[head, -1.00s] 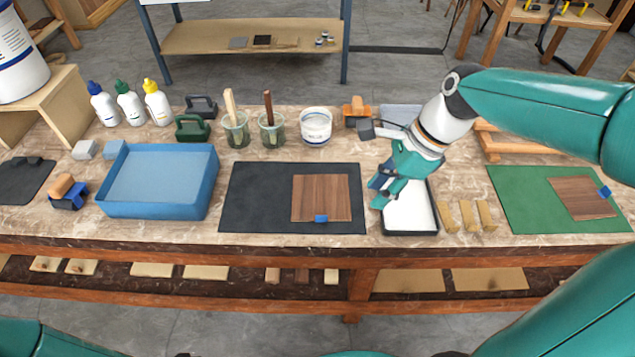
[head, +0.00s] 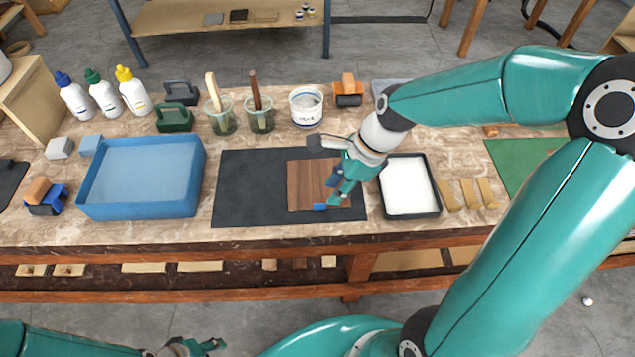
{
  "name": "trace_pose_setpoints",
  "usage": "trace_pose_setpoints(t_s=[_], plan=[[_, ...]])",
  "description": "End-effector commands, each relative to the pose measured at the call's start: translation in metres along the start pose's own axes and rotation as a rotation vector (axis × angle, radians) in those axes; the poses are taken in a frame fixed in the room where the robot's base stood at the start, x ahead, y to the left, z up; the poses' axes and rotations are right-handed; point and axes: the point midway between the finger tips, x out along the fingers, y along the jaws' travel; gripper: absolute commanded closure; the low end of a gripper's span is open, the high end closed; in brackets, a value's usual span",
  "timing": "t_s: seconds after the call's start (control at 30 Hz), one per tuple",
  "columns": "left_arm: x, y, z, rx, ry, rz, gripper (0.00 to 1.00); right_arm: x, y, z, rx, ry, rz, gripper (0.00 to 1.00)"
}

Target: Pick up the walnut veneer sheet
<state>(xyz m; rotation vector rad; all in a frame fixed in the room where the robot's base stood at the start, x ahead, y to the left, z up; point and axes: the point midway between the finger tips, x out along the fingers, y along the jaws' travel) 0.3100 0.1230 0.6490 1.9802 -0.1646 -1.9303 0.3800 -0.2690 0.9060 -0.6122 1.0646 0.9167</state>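A brown walnut veneer sheet (head: 303,184) lies flat on a dark mat (head: 243,190) in the middle of the bench. A small blue tab (head: 320,207) is at its front edge. My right gripper (head: 334,194) is over the sheet's right part, its fingers pointing down and left near the tab. The fingers look apart with nothing between them; contact with the sheet cannot be made out. The gripper hides part of the sheet's right side. My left gripper (head: 208,346) is low at the bottom edge, away from the bench, its fingers too small to judge.
A white-filled tray (head: 439,211) stands right of the mat, with wooden blocks (head: 467,194) beside it. A blue tub (head: 190,203) is to the left. Brush jars (head: 222,122) and a white pot (head: 306,107) stand behind. My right arm covers much of the green mat (head: 513,154).

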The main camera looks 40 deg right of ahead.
Motion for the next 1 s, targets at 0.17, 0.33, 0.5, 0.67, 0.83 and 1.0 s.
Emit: trace_pose_setpoints(t_s=[0.17,0.33,0.5,0.67,0.83,1.0], plan=[[0.000,0.000,0.000,0.000,0.000,0.000,0.60,0.009,0.001,0.001,0.000,0.000,0.002,0.67],[-0.001,0.001,0.000,0.000,0.000,0.000,0.60,0.031,0.002,0.006,-0.001,0.001,0.006,0.67],[0.000,0.000,0.000,0.000,0.000,0.000,0.60,0.052,0.002,0.007,0.001,0.000,0.003,0.67],[0.000,0.000,0.000,0.000,0.000,0.000,0.60,0.057,0.001,0.007,0.001,0.000,-0.001,0.67],[0.000,0.000,0.000,0.000,0.000,0.000,0.60,0.057,0.001,0.007,0.001,0.000,-0.001,0.72],[0.000,0.000,0.000,0.000,0.000,0.000,0.60,0.057,0.001,0.007,0.001,0.000,-0.001,1.00]])
